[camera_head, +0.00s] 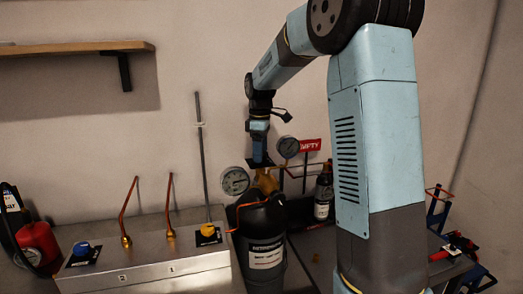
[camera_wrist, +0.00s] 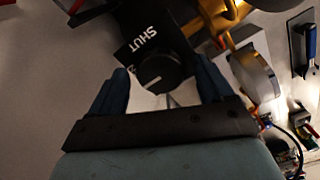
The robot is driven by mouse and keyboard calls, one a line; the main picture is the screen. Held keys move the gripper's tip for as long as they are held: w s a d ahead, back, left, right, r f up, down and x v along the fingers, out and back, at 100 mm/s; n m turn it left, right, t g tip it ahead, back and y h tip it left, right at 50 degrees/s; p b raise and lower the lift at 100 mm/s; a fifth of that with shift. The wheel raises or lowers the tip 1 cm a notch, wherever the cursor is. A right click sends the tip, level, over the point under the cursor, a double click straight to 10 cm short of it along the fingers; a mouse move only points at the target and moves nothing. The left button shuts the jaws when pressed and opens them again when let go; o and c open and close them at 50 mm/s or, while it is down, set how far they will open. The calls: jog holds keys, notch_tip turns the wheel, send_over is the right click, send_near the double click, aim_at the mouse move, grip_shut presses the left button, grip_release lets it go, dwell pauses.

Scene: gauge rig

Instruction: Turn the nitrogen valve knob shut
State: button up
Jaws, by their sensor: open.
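A black round valve knob (camera_wrist: 155,78) with a white mark shows in the wrist view, beside a dark plate lettered SHUT (camera_wrist: 143,46). My gripper (camera_wrist: 160,67) is open, with one dark blue finger on each side of the knob. I cannot tell whether either finger touches it. In the head view, my gripper (camera_head: 259,162) points down just above the brass valve (camera_head: 265,181) on top of the dark nitrogen cylinder (camera_head: 264,239), which has a white label. The knob is not clear in the head view.
A round gauge (camera_head: 234,181) stands close left of the valve, another gauge (camera_head: 288,147) to its right. A red EMPTY sign (camera_head: 311,145) and a dark bottle (camera_head: 322,197) are further right. A metal box (camera_head: 145,268) with blue and yellow knobs stands left. A shelf (camera_head: 75,48) hangs upper left.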

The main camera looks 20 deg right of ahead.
jog(key=c, duration=1)
jog(key=shift+d, duration=0.1)
jog(key=shift+c, duration=0.2)
